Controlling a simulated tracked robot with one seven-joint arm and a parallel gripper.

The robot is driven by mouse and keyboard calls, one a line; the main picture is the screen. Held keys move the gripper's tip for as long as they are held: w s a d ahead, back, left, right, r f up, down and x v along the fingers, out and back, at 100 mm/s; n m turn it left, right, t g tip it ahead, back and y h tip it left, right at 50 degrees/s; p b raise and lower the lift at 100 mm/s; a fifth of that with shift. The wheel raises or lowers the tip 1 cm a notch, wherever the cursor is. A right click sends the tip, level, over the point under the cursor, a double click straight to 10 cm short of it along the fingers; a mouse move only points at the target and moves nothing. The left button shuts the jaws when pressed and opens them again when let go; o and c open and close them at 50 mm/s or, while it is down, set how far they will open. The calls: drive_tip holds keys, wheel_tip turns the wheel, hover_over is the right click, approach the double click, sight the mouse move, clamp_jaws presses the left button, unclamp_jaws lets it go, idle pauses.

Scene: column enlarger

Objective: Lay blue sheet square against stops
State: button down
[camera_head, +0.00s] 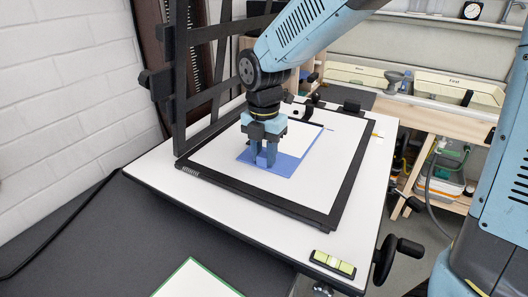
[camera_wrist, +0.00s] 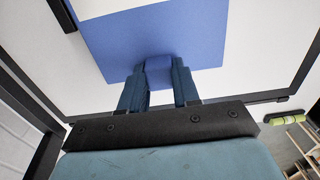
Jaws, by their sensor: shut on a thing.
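The blue sheet (camera_head: 285,165) lies on or just above the white board (camera_head: 222,137) inside a black frame (camera_head: 255,201); I cannot tell if they touch. My gripper (camera_head: 264,164) points down over the sheet and is shut on it. In the wrist view, the fingers of my gripper (camera_wrist: 158,88) close on a raised blue piece at the edge of the blue sheet (camera_wrist: 150,35). A thin blue line runs from the sheet towards the back right. Bare white shows between the sheet and the frame's front bar. I cannot make out separate stops.
A black upright lattice (camera_head: 181,80) stands at the left of the frame. A yellow-green level (camera_head: 332,263) and a black knob (camera_head: 408,247) are at the front right. A green-edged white sheet (camera_head: 197,281) lies in front on the dark surface. Shelves with bins stand behind.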

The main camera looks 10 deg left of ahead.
drive_tip(key=c, duration=0.7)
unclamp_jaws()
drive_tip(key=shift+c, duration=0.2)
drive_tip(key=shift+r, duration=0.15)
drive_tip(key=shift+r, duration=3.75)
drive_tip(key=shift+r, duration=0.2)
wheel_tip(320, 180, up, 14)
drive_tip(key=shift+f, duration=0.25)
